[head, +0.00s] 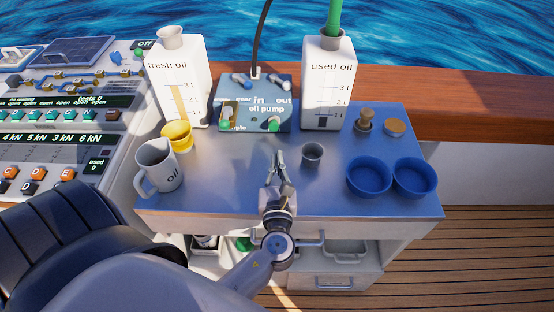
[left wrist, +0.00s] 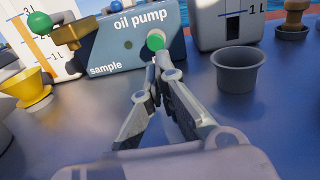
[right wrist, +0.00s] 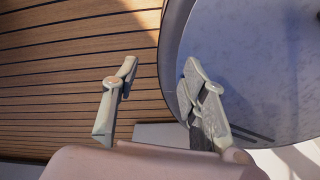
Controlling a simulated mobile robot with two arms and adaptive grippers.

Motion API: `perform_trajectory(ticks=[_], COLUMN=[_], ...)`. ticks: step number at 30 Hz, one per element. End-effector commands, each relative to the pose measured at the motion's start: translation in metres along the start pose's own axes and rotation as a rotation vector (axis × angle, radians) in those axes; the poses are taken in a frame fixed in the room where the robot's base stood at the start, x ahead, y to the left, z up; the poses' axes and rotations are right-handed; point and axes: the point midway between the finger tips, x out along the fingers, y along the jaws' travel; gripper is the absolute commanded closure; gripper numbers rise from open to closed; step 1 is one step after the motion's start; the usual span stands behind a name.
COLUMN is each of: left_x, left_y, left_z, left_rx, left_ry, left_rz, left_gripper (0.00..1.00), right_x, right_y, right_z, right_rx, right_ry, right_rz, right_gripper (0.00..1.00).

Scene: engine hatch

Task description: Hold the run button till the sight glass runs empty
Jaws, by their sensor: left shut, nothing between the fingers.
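The oil pump box (head: 257,90) stands at the back of the blue-grey table. A round green button (head: 274,125), apparently the run button, is low on its front right; it also shows in the left wrist view (left wrist: 155,41). My left gripper (head: 277,153) is shut and empty, fingers pointing at this button. In the left wrist view its fingertips (left wrist: 161,54) overlap the button's lower edge; I cannot tell whether they touch it. No part is clearly marked as the sight glass. My right gripper (right wrist: 158,75) is open and empty, away from the pump.
The fresh oil tank (head: 191,72) and used oil tank (head: 316,98) flank the pump. A grey cup (head: 312,155) stands right of my left gripper. An oil jug (head: 160,171) and yellow funnel-like cup (head: 178,135) stand left. Two blue bowls (head: 368,181) are at right.

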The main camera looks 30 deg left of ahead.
Motion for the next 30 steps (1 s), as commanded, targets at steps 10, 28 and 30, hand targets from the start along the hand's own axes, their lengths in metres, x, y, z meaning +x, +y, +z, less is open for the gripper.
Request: perform_trajectory(ticks=[10, 28, 30], left_x=[0.071, 0.094, 0.097], left_y=[0.0, 0.0, 0.0], left_z=[0.003, 0.0, 0.001], left_rx=[0.001, 0.001, 0.001], left_ry=[-0.002, 0.0, -0.001], left_rz=[0.002, 0.001, 0.001], left_gripper=[1.0, 1.0, 1.0], right_x=[-0.013, -0.016, -0.017], right_y=[-0.009, -0.005, -0.004], right_z=[-0.01, -0.008, -0.007], right_rx=[0.006, 0.004, 0.003], right_ry=[0.013, 0.009, 0.009], right_rz=[-0.011, -0.006, -0.005], right_gripper=[0.6, 0.6, 0.6])
